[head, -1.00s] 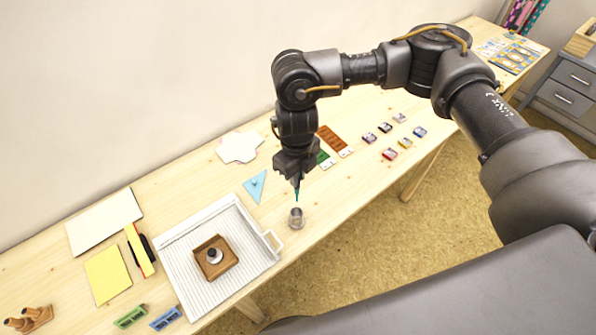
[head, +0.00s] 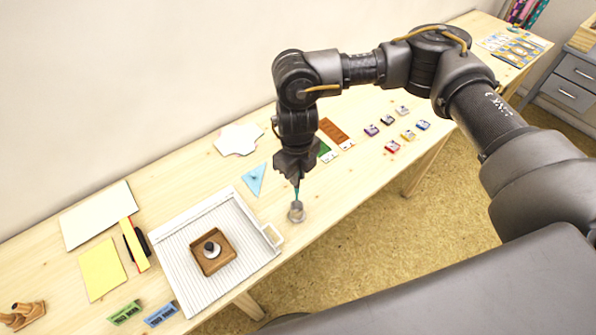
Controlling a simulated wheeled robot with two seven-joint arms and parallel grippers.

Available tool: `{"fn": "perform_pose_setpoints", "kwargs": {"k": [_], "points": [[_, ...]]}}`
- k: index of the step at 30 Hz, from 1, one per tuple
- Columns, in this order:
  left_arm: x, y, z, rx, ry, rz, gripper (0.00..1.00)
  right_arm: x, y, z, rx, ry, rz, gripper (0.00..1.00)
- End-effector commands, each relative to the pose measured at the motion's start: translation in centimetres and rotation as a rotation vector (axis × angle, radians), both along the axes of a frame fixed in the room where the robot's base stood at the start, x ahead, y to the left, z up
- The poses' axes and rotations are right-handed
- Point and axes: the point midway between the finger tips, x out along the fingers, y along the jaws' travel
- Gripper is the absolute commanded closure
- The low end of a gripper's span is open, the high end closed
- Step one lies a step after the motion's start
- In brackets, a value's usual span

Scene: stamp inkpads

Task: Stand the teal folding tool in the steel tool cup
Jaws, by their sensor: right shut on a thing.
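The steel tool cup (head: 296,213) stands upright on the wooden table near its front edge. My right gripper (head: 297,179) points down just above the cup and is shut on the teal folding tool (head: 297,191). The tool hangs roughly upright, with its lower end at the cup's mouth. I cannot tell how far the tip reaches inside the cup. The upper part of the tool is hidden by the gripper. My left gripper is not in view.
A white ribbed tray (head: 176,262) holding a brown wooden box (head: 228,258) lies left of the cup. A blue triangle (head: 255,180) lies behind the cup. Several small coloured inkpads (head: 407,135) sit to the right. The table right of the cup is clear.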

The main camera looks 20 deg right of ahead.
Motion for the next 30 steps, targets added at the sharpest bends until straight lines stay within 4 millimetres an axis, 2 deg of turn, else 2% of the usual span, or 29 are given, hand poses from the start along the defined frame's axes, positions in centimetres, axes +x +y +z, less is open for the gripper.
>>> {"fn": "perform_pose_setpoints", "kwargs": {"k": [1, 19, 24, 30], "points": [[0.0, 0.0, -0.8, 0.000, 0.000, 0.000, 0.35, 0.0, 0.0, -0.9, 0.000, 0.000, 0.000, 1.00], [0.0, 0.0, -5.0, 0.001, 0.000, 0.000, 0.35, 0.0, 0.0, -5.9, 0.001, 0.001, 0.000, 1.00], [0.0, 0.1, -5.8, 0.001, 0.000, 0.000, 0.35, 0.0, 0.0, -6.9, 0.000, 0.000, -0.001, 1.00], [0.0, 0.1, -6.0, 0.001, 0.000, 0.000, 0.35, 0.0, 0.0, -7.2, 0.000, 0.000, -0.001, 1.00]]}}
